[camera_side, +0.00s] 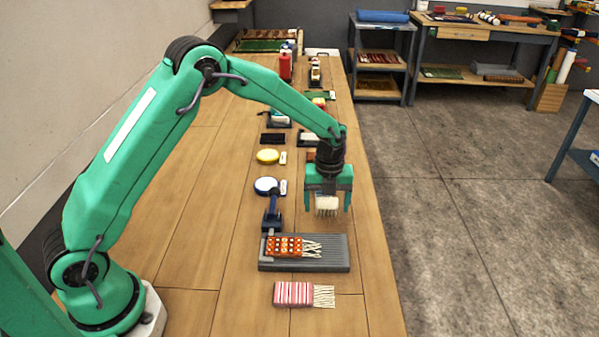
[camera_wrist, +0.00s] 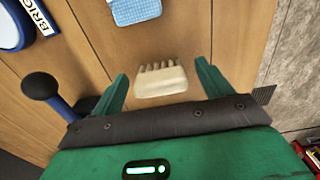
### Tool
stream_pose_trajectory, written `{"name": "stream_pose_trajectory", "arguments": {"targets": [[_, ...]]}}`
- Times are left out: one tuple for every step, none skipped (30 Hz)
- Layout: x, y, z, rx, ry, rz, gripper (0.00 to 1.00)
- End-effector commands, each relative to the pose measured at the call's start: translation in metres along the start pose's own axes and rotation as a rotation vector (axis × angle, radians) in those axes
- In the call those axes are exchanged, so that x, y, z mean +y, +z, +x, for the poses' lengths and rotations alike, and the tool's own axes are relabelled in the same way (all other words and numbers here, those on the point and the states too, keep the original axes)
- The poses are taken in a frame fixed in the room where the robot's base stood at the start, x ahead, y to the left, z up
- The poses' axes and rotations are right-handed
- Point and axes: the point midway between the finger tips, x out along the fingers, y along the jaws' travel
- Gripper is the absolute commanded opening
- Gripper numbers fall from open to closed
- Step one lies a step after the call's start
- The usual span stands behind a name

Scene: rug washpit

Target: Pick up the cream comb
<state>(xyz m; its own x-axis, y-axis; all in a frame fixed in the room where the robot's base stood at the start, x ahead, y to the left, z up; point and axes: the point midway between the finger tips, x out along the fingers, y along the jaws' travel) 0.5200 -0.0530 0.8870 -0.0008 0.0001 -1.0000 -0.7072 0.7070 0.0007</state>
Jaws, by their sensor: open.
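The cream comb (camera_side: 326,206) is a small pale block with short teeth. In the wrist view the comb (camera_wrist: 160,83) lies on the wooden bench, its teeth pointing to the top of the picture. My gripper (camera_side: 328,207) is open and points down over the bench. In the wrist view the two green fingers of my gripper (camera_wrist: 161,76) are on either side of the comb, with a gap visible on each side. The side view shows the comb between the fingers; I cannot tell from it how far above the bench the fingertips are.
Left of my gripper are a blue-handled tool (camera_side: 272,217) and a blue-and-white round item (camera_side: 265,186). Nearer is a grey ribbed board (camera_side: 335,257) bearing an orange fringed rug piece (camera_side: 284,246), then a red-striped one (camera_side: 293,293). A light blue item (camera_wrist: 135,10) lies beyond the comb.

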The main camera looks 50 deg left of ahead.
Motion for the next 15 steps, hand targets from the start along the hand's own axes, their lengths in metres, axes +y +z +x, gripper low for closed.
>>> {"name": "stream_pose_trajectory", "arguments": {"targets": [[0.0001,0.0,0.0036,0.0,0.0,0.0,0.78],[0.0001,0.0,0.0051,0.0,0.0,0.0,0.78],[0.0001,0.0,0.0064,0.0,0.0,0.0,0.78],[0.0001,0.0,0.007,0.0,0.0,0.0,0.78],[0.0001,0.0,0.0073,0.0,0.0,0.0,0.78],[0.0,0.0,0.0075,0.0,0.0,0.0,0.78],[0.0,0.0,0.0074,0.0,0.0,0.0,0.78],[0.0,0.0,0.0073,0.0,0.0,0.0,0.78],[0.0,0.0,0.0073,0.0,0.0,0.0,0.78],[0.0,0.0,0.0072,0.0,0.0,0.0,0.78],[0.0,0.0,0.0072,0.0,0.0,0.0,0.78],[0.0,0.0,0.0071,0.0,0.0,0.0,0.78],[0.0,0.0,0.0071,0.0,0.0,0.0,0.78],[0.0,0.0,0.0071,0.0,0.0,0.0,0.78],[0.0,0.0,0.007,0.0,0.0,0.0,0.78]]}}
